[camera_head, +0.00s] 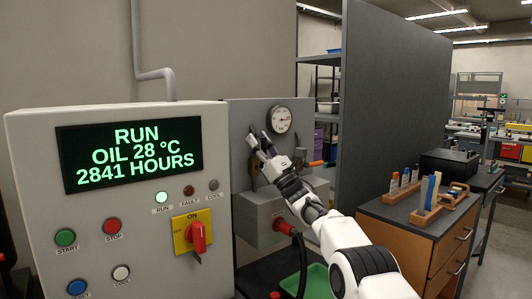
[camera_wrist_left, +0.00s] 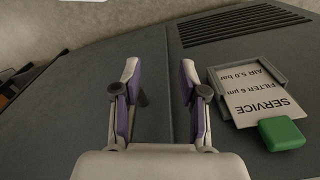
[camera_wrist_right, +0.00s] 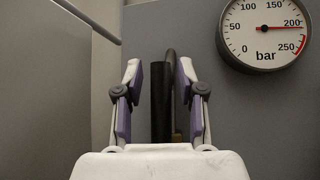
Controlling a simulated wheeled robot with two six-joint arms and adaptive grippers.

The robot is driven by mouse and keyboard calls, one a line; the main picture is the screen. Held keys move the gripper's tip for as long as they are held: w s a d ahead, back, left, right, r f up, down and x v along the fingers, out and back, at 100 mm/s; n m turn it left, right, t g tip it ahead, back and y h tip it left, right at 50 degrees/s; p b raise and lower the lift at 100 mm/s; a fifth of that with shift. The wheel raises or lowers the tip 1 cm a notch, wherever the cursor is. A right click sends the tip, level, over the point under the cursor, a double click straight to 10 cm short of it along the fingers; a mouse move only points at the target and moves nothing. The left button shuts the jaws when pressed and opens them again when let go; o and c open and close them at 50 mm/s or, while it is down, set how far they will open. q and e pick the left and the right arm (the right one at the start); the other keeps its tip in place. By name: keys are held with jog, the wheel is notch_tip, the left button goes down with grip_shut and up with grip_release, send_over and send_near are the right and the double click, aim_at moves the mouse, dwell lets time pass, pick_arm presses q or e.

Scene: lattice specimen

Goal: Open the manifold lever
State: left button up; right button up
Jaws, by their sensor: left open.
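In the right wrist view a black upright bar (camera_wrist_right: 160,105), which looks like the manifold lever's handle, stands between the fingers of my right gripper (camera_wrist_right: 158,80). A gap shows on each side of it. In the head view my right gripper (camera_head: 259,141) is in front of the grey manifold panel (camera_head: 241,118), left of and below the pressure gauge (camera_head: 280,120); the lever is mostly hidden there. The gauge in the right wrist view (camera_wrist_right: 263,32) reads about 200 bar. My left gripper (camera_wrist_left: 160,80) is open and empty over a dark grey surface.
A control box (camera_head: 30,215) with a lit display stands at the left. A dark partition (camera_head: 390,110) and a wooden cabinet (camera_head: 395,240) stand at the right. A service card (camera_wrist_left: 262,98) and green block (camera_wrist_left: 281,134) lie below my left gripper.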

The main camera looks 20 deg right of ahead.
jog(key=v, duration=1.1)
jog(key=shift+s+f, duration=0.2)
jog(key=shift+s, duration=0.1)
jog(key=shift+f, duration=0.1)
